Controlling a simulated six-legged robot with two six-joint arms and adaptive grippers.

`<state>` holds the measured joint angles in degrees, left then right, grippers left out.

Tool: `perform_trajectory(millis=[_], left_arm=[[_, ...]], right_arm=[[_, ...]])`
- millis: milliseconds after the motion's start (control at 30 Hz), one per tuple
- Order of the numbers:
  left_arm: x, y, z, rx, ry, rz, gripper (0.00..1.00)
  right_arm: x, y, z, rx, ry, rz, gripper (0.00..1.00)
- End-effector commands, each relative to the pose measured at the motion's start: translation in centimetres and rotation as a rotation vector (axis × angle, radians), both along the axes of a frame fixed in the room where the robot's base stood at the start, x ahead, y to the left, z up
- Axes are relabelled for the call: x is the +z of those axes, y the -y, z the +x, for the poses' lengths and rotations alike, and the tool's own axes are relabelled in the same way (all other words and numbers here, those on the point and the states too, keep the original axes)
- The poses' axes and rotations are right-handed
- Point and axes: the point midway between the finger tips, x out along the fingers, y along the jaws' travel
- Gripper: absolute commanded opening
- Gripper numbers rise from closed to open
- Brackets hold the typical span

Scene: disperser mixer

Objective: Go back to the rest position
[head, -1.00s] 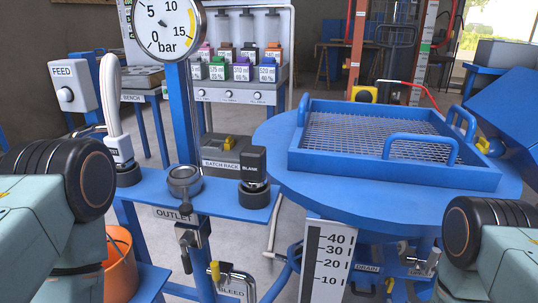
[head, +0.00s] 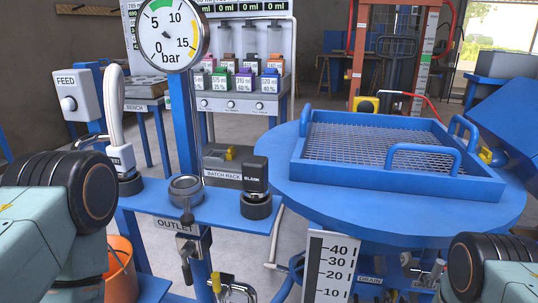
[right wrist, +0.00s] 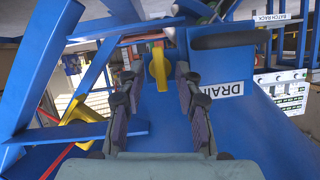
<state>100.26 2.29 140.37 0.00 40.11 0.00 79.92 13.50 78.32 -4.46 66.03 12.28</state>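In the right wrist view, my right gripper (right wrist: 156,82) is open, with its two dark-padded fingers apart and nothing held between them. A yellow handle (right wrist: 158,68) shows beyond the gap between the fingertips, near the blue surface with the DRAIN label (right wrist: 222,90). I cannot tell that any finger touches the handle. In the head view, the DRAIN label (head: 370,280) sits below the round blue table, close to my right arm. Only links of my left arm show at the left edge; its gripper is out of view.
A blue mesh tray (head: 395,180) stands on the round blue table (head: 300,205). The blue shelf (head: 225,205) carries the black BLANK piece (head: 255,175) and a grey outlet fitting (head: 186,188). A pressure gauge (head: 170,35) stands behind it. An orange bucket (head: 120,268) is at lower left.

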Motion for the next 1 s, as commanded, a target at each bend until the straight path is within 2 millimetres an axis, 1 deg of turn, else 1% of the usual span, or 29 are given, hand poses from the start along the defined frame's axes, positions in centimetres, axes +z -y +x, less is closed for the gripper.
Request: perform_trajectory(millis=[600,800,1000], left_arm=[[-2.0,0.0,0.0,0.000,0.000,0.000,0.76],[-2.4,0.0,0.0,0.000,0.000,0.000,0.76],[-2.5,0.0,0.0,0.000,0.000,0.000,0.76]], right_arm=[[-0.3,0.5,-0.1,-0.001,0.102,0.422,0.34],[-0.3,0.6,-0.1,-0.001,0.122,0.500,0.34],[-0.2,0.6,-0.1,-0.001,0.126,0.519,0.34]])
